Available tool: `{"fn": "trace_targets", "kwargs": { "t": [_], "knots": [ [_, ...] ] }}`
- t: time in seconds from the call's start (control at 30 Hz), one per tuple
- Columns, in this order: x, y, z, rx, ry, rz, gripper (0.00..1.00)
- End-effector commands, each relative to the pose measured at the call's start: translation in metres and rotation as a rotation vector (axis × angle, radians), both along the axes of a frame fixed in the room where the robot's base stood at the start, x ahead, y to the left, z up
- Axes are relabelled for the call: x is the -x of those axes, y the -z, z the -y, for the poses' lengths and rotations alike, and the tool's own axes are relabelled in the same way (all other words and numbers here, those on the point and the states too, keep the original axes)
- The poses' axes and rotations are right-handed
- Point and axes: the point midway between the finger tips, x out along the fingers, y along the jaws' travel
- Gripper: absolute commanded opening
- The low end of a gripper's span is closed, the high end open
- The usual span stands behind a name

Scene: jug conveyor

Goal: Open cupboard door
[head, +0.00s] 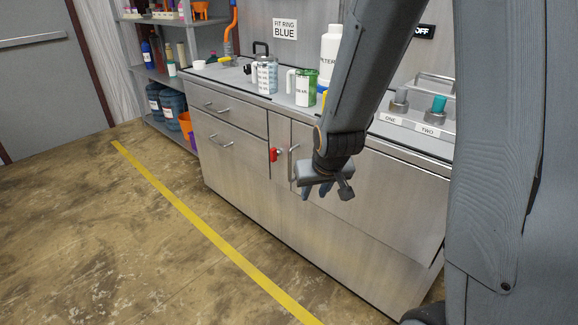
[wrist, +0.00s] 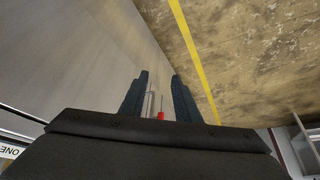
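The grey cupboard door (head: 385,205) is on the front of the metal counter, to the right of a narrow panel. It looks shut, though my arm covers part of it. Its upright bar handle (head: 292,166) is near its left edge. The handle also shows in the wrist view (wrist: 149,105), between the fingers and beyond them. My gripper (head: 325,188) is in front of the door, just right of the handle in the head view. In the wrist view its two fingers (wrist: 160,76) are apart with nothing held between them. I cannot tell any contact with the handle.
A red knob or latch (head: 276,154) is on the narrow panel left of the handle. Drawers (head: 228,120) are further left. Jugs (head: 303,88) and a white bottle (head: 329,52) stand on the counter. The floor left of the yellow line (head: 205,226) is clear.

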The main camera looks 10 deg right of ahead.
Motion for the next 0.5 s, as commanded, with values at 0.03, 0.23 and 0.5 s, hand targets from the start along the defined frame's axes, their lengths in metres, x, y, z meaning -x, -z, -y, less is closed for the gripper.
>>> {"fn": "trace_targets", "kwargs": {
  "t": [0.03, 0.23, 0.5],
  "knots": [
    [-0.031, 0.023, 0.001, -0.002, -0.002, 0.073, 0.29],
    [-0.136, 0.062, 0.003, -0.004, -0.013, 0.418, 0.29],
    [-0.214, 0.098, 0.0, -0.018, -0.03, 0.85, 0.29]
  ]
}}
